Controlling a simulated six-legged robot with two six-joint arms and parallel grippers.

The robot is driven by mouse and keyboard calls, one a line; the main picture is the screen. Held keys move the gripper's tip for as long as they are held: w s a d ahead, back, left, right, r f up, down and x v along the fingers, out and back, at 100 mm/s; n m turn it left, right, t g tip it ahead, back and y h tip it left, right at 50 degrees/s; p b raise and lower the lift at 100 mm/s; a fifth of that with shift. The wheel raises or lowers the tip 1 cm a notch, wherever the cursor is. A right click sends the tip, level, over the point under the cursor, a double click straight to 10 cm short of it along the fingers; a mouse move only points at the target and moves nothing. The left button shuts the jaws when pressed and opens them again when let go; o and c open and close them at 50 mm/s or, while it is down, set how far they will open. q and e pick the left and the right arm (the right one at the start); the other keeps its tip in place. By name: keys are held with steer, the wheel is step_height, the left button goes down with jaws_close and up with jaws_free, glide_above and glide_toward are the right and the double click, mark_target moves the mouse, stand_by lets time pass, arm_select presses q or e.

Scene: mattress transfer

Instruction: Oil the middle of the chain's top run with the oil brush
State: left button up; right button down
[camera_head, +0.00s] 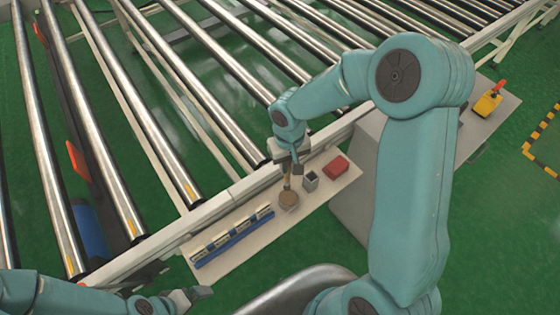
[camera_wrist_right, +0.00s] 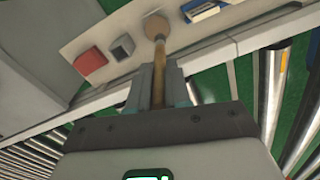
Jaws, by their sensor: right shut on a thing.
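My right gripper (camera_head: 289,163) is shut on the wooden handle of the oil brush (camera_wrist_right: 158,78). The handle points away from the fingers and ends at a round brown part (camera_head: 289,199), over the pale shelf. I cannot tell if that part touches the shelf. The chain (camera_head: 232,236), a row of silvery links on a blue base, lies on the shelf to the left of the brush, apart from it. One end of it shows in the right wrist view (camera_wrist_right: 203,9). My left gripper (camera_head: 190,297) is low at the left, away from the shelf; its jaws are unclear.
A small grey open cup (camera_head: 311,180) and a red box (camera_head: 336,166) stand on the shelf (camera_head: 262,256), right of the brush. A roller conveyor (camera_head: 160,150) runs behind the shelf. A yellow object (camera_head: 487,103) sits on a grey surface farther right. Green floor lies in front.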

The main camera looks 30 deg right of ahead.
mark_target(289, 184)
steer(key=shift+s+d+f+b, duration=0.1)
steer(key=shift+d+f+b, duration=0.1)
steer(key=shift+f+b, duration=0.3)
steer(key=shift+d+f+b, duration=0.15)
steer(key=shift+f+b, duration=0.1)
steer(key=shift+f, duration=0.4)
step_height(289, 184, down, 4)
steer(key=shift+d+r+b, duration=0.1)
steer(key=shift+r+b, duration=0.1)
steer(key=shift+b, duration=0.95)
steer(key=shift+f, duration=0.15)
steer(key=shift+f+b, duration=0.45)
steer(key=shift+b, duration=0.15)
steer(key=shift+f+b, duration=0.15)
steer(key=shift+b, duration=0.15)
stand_by(0.5)
